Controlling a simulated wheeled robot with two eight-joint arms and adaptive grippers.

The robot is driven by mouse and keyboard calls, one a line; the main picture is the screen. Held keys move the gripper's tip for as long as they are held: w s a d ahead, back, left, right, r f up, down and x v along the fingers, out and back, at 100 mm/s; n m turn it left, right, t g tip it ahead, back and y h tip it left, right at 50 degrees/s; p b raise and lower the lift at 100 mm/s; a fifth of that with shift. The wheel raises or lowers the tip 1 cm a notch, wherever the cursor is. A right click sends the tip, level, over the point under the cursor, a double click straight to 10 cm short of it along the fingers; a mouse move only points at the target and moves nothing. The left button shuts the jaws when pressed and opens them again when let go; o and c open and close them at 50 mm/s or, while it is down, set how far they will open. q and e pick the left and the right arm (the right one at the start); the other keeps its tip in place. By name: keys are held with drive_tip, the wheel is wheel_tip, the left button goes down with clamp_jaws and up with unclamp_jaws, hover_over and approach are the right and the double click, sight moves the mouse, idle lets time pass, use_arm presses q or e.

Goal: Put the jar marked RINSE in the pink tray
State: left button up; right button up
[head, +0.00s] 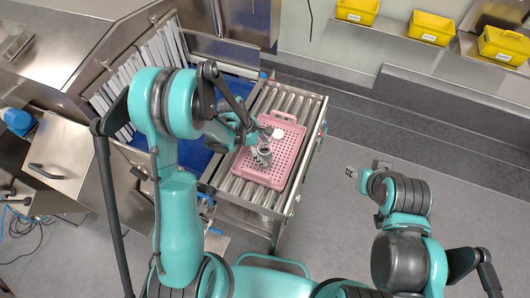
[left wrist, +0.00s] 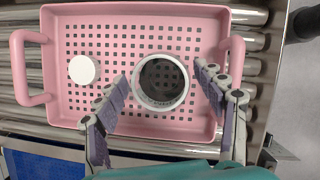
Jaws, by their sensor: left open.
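The pink tray (head: 290,163) lies on the roller conveyor, and it fills much of the left wrist view (left wrist: 75,119). A round jar (left wrist: 160,105) with a pale rim and dark middle stands upright in the tray, right of its centre; it also shows in the head view (head: 264,158). Its marking is too small to read. My left gripper (head: 257,143) is open above the tray, with its fingers (left wrist: 161,88) apart on either side of the jar; I cannot tell if they touch it. My right gripper (head: 352,172) is over the floor, away from the conveyor.
A white round piece (left wrist: 84,70) lies in the tray, left of the jar in the wrist view. The metal rollers (head: 239,187) run around the tray. A blue surface (head: 198,157) lies left of them. Yellow bins (head: 432,28) sit on a shelf at the back.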

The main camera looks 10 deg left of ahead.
use_arm(q)
drive_tip(key=v, duration=1.1)
drive_tip(key=s+a+r+m+t+y, duration=0.1)
drive_tip(key=s+r+m+t+y, duration=0.1)
drive_tip(key=s+r+m, duration=0.3)
drive_tip(key=s+a+r+m+t+y, duration=0.2)
drive_tip(key=s+r+m+t, duration=0.2)
drive_tip(key=s+m, duration=0.5)
wheel_tip(320, 180, up, 2)
drive_tip(key=m, duration=0.4)
drive_tip(key=shift+s+m+t, duration=0.15)
drive_tip(key=shift+m+t, duration=0.25)
